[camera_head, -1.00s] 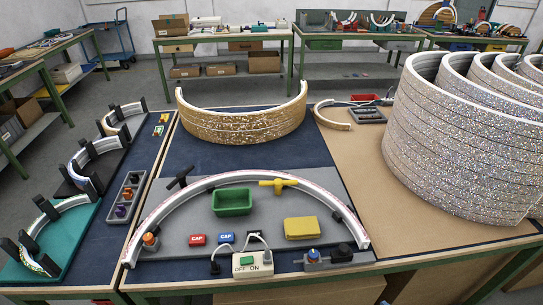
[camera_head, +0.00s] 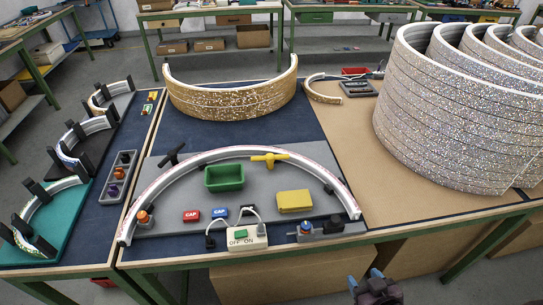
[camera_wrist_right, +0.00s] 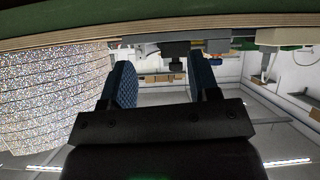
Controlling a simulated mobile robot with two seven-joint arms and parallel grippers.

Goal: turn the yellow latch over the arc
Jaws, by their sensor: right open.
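The yellow latch (camera_head: 269,159) is a T-shaped handle at the upper right part of the white arc (camera_head: 190,160), its bar lying roughly left to right across the arc. A black latch (camera_head: 172,155) stands at the arc's upper left. The arc is mounted on a grey board (camera_head: 262,199). My right gripper (camera_head: 367,280) is low in the head view, in front of the table's front edge, well apart from the latch. Its two blue fingers are spread with nothing between them in the right wrist view (camera_wrist_right: 162,85). My left gripper is not in view.
Tall glittery arcs (camera_head: 440,110) fill the right side. Brown table surface (camera_head: 375,185) right of the board is clear.

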